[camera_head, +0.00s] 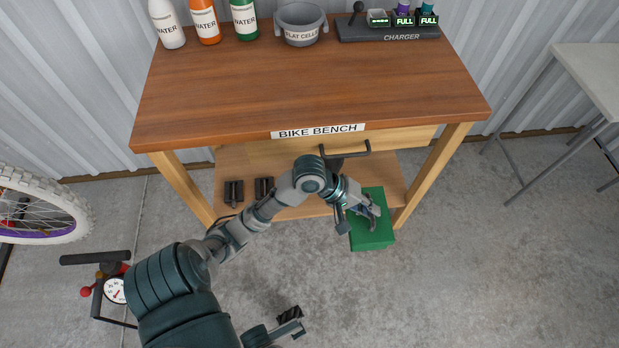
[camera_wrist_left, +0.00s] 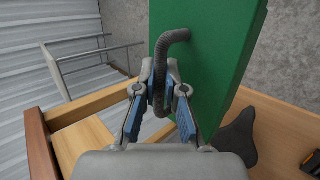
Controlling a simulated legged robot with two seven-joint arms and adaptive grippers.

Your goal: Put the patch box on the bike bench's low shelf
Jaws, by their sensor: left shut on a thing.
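The green patch box (camera_head: 372,238) hangs from my left gripper (camera_head: 358,208) near the bike bench's right front leg. In the left wrist view the box (camera_wrist_left: 215,60) has a curved grey handle (camera_wrist_left: 160,75), and my left gripper (camera_wrist_left: 161,95) is shut around it. The low shelf (camera_head: 232,165) is a wooden board under the bench (camera_head: 300,85). In the head view the box overlaps the shelf's right front end; whether it touches the shelf, I cannot tell. A dark jaw-like part (camera_head: 290,318) at the bottom may be my right gripper; its state is unclear.
Black pedals (camera_head: 234,192) lie on the shelf's left part. Bottles, a grey pot (camera_head: 301,24) and a charger (camera_head: 390,30) stand on the benchtop. A pump (camera_head: 112,290) and bike wheel (camera_head: 40,205) are left.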

